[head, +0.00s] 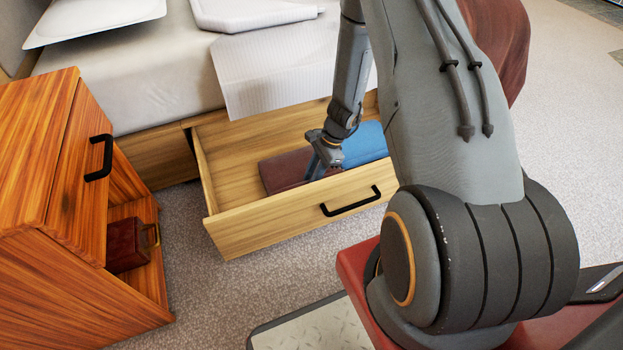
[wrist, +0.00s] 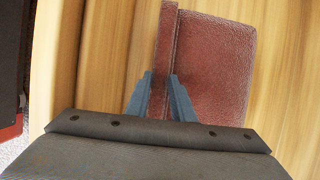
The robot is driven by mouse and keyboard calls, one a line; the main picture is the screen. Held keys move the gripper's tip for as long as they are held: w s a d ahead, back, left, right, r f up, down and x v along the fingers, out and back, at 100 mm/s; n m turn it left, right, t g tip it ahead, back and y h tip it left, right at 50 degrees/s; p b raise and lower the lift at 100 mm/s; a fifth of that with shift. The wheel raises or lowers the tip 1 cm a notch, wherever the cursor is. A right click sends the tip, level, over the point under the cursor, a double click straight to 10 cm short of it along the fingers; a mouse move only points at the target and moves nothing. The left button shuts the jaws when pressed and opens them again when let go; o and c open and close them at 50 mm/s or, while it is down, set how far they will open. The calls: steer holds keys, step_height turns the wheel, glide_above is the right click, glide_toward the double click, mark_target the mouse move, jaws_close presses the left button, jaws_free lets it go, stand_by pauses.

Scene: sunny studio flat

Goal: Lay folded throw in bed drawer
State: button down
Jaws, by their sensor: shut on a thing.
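The folded throw (head: 281,173), dark red-brown with a grained surface, is inside the open wooden bed drawer (head: 260,222). My gripper (head: 318,170) reaches down into the drawer and is shut on a raised edge of the throw. In the wrist view the two blue-grey fingers (wrist: 160,80) pinch this ridge, and the throw (wrist: 218,70) spreads to the right of them over the wooden drawer floor (wrist: 110,50). The throw looks flat and low in the drawer; I cannot tell whether it bears fully on the floor.
A blue folded thing (head: 364,143) lies in the drawer to the right of the throw, partly hidden by my arm. A wooden nightstand (head: 40,150) with a dark red box (head: 126,246) stands at left. The bed (head: 150,80) is behind. The drawer's left part is free.

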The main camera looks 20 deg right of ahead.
steer(key=shift+w+f, duration=0.1)
steer(key=shift+f, duration=0.05)
steer(key=c, duration=1.5)
jaws_free()
steer(key=shift+c, duration=0.2)
steer(key=p+v, duration=0.5)
steer(key=v, duration=0.7)
steer(key=s+a+r+n+h, duration=0.1)
steer(key=s+a+r+n, duration=0.1)
steer(key=a+r+n, duration=0.35)
steer(key=s+a+r+n+g, duration=0.1)
steer(key=s+a+r+n, duration=0.15)
steer(key=a+r, duration=0.55)
steer(key=s+a+r+n+h, duration=0.1)
steer(key=s+a+r+n, duration=0.15)
steer(key=a+r, duration=0.45)
steer(key=s+a+r+n, duration=0.3)
steer(key=s+n, duration=0.1)
steer(key=s, duration=0.3)
steer(key=s+a+r+n, duration=0.3)
steer(key=s+a+n, duration=0.1)
steer(key=s, duration=0.3)
steer(key=s+a+r+n+t+h, duration=0.1)
steer(key=s+a+r+n, duration=0.2)
steer(key=s+n, duration=0.3)
steer(key=shift+s+a+r, duration=0.4)
steer(key=shift+s+a, duration=0.25)
steer(key=shift+s, duration=0.05)
